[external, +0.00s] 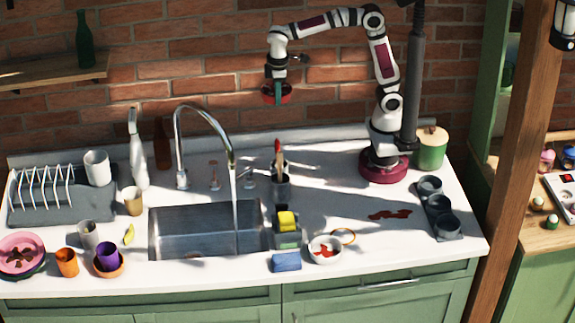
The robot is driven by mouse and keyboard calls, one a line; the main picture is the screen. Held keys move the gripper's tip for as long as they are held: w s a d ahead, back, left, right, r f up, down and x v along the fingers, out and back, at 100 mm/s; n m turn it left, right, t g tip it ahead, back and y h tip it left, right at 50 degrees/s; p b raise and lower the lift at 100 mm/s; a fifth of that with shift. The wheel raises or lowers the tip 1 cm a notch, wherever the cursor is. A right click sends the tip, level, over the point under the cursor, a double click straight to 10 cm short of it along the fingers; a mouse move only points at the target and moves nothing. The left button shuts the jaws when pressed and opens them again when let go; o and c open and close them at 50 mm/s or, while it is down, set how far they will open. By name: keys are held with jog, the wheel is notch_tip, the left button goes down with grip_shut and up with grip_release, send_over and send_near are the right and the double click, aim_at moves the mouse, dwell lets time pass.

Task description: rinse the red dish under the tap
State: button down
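My gripper (277,98) is high above the counter, in front of the brick wall, pointing down. A small red dish (287,98) is at its fingertips, and the gripper appears shut on it. The fingers hide part of the dish, and its inside cannot be seen. The tap (179,140) is a tall curved chrome spout behind the sink. A stream of water (235,205) runs from it into the steel sink (185,225). The dish is above and to the right of the spout, apart from the water.
A utensil holder (281,188), sponge caddy (287,238), blue sponge (286,262) and white bowl with red contents (325,249) stand right of the sink. A dish rack (60,205), cups and stacked plates (21,252) are left. A brown spill (390,215) marks the otherwise clearer right counter.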

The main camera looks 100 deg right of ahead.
jog(key=d, duration=0.1)
jog(key=d+r, duration=0.1)
jog(key=d, duration=0.1)
jog(key=shift+s+r, duration=0.15)
jog(key=shift+s, duration=0.15)
jog(key=a+m, duration=0.1)
jog(key=a, duration=0.6)
jog(key=w+a+f+m+y, duration=0.35)
jog(key=w+f+m, duration=0.3)
jog(key=m, duration=0.45)
jog(key=w+a+f+m+g+y, duration=0.1)
jog(key=w+a+f+m+y, duration=0.25)
jog(key=w+f+m, duration=0.55)
jog(key=w+a+f+m+y, duration=0.35)
jog(key=f+m, duration=0.35)
jog(key=m, duration=0.7)
jog(key=s+x, duration=0.1)
jog(key=x, duration=0.5)
jog(key=shift+a+r+y, duration=0.25)
jog(key=shift+a+y, duration=0.05)
jog(key=shift+y, duration=0.05)
jog(key=shift+n, duration=0.3)
jog(key=v, duration=0.7)
jog(key=shift+d+f, duration=0.2)
jog(key=shift+d, duration=0.2)
jog(key=shift+w, duration=0.1)
